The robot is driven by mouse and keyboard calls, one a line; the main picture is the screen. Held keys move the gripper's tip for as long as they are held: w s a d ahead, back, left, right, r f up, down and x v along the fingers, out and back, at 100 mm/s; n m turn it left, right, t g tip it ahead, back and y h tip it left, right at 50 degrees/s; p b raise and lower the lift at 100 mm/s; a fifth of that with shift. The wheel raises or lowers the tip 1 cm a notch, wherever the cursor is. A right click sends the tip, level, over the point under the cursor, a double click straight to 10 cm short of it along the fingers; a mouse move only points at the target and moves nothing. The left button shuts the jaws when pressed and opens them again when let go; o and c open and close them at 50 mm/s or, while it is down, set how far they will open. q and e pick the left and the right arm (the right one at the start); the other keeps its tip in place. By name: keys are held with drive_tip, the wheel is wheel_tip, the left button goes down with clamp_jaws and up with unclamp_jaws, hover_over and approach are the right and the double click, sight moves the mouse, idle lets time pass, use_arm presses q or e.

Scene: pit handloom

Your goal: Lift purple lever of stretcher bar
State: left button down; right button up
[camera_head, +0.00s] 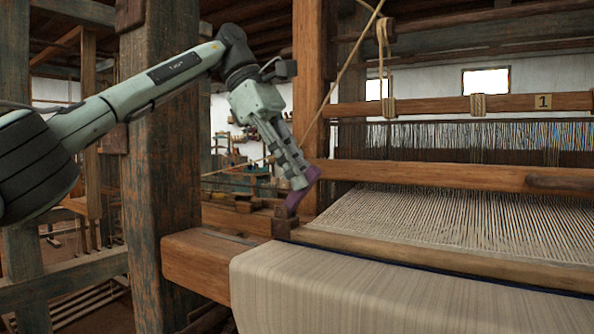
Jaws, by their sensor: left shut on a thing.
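The purple lever (293,200) rises at a slant from a dark bracket at the left end of the stretcher bar (440,257). The bar is a wooden beam running across the loom along the front edge of the warp. My left gripper (306,180) reaches down from the upper left and is shut on the upper end of the purple lever. Its fingers hide part of that end. My right gripper is not in view.
The cream cloth roll (400,292) fills the front. Pale warp threads (470,222) stretch behind the bar. A thick wooden post (160,170) stands beside my left arm, and another upright (308,90) stands behind the gripper. A rope (345,75) slants down close by.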

use_arm(q)
drive_tip(key=c, duration=1.4)
unclamp_jaws()
drive_tip(key=shift+c, duration=0.2)
